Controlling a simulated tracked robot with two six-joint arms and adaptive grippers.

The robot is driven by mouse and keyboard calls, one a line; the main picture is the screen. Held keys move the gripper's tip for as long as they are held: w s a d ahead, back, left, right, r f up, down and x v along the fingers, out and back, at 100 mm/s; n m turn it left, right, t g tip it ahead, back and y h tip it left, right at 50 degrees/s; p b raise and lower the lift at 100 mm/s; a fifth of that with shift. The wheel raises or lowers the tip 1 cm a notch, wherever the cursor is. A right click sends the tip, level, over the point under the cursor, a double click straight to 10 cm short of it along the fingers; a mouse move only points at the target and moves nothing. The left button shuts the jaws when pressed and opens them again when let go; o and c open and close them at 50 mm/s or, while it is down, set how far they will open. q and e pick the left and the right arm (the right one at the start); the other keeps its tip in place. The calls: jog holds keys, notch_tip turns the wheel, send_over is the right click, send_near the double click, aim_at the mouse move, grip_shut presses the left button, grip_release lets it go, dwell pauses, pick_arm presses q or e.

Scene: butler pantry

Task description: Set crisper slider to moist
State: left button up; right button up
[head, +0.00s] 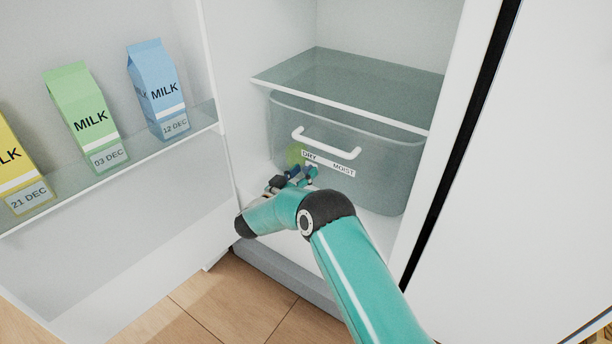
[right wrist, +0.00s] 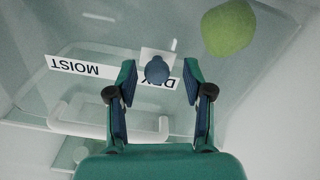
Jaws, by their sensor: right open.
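The clear crisper drawer (head: 375,180) is closed in the fridge's lower part. Its white label strip (head: 343,168) reads DRY at the left and MOIST at the right. There the slider's round blue knob (right wrist: 157,70) sits on a small white plate at the DRY end. My right gripper (right wrist: 160,82) is open, with one finger on each side of the knob; contact cannot be told. In the head view this gripper (head: 300,176) is at the drawer front, below DRY. My left gripper is out of view.
A white drawer handle (head: 326,147) stands out just above the label. A glass shelf (head: 350,80) is over the drawer. The open fridge door at the left holds milk cartons (head: 158,90). A green round item (right wrist: 229,27) shows inside the drawer.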

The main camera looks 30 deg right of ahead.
jog(key=shift+w+d, duration=0.1)
jog(key=shift+d, duration=0.1)
grip_shut()
dwell(0.3)
